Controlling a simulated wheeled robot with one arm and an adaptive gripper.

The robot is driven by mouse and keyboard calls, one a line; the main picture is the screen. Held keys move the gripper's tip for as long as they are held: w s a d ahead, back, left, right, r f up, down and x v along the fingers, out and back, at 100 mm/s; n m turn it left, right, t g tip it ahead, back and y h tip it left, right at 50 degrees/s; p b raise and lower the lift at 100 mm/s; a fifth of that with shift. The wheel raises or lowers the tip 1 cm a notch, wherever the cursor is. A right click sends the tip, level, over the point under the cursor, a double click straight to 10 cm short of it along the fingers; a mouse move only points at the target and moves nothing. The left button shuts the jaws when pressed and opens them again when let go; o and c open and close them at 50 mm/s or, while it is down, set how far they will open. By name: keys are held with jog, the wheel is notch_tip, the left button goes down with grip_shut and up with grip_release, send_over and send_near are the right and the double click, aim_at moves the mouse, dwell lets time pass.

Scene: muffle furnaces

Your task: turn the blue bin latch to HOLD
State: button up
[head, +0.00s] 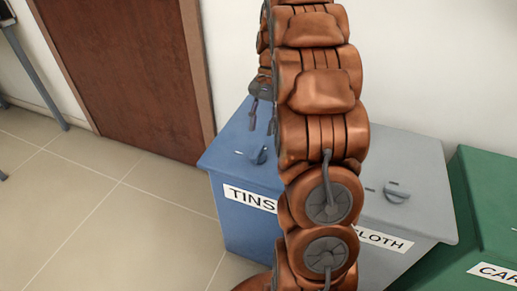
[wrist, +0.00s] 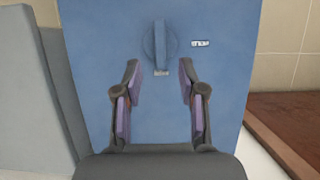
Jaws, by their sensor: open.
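The blue bin (head: 232,168) stands at the middle of the head view with a "TINS" label on its front. Its latch (head: 259,155) is a round knob with a raised bar on the lid. In the wrist view the latch (wrist: 160,45) is upright in the picture, its bar running up and down. One small mark lies just below it and another to its right; neither is readable. My gripper (wrist: 159,68) is open and empty, its two fingers apart on either side below the latch. In the head view my gripper (head: 262,118) hangs above the lid, apart from the latch.
A grey bin (head: 425,185) labelled "CLOTH" stands right of the blue bin, and a green bin (head: 490,200) farther right. A brown door (head: 125,65) is behind at left. The tiled floor (head: 95,205) at left is clear. My arm hides part of both bins.

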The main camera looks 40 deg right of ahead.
aim_at(258, 150)
jog(key=shift+b+x, duration=0.5)
jog(key=shift+x, duration=2.95)
jog(key=shift+c, duration=0.2)
grip_shut()
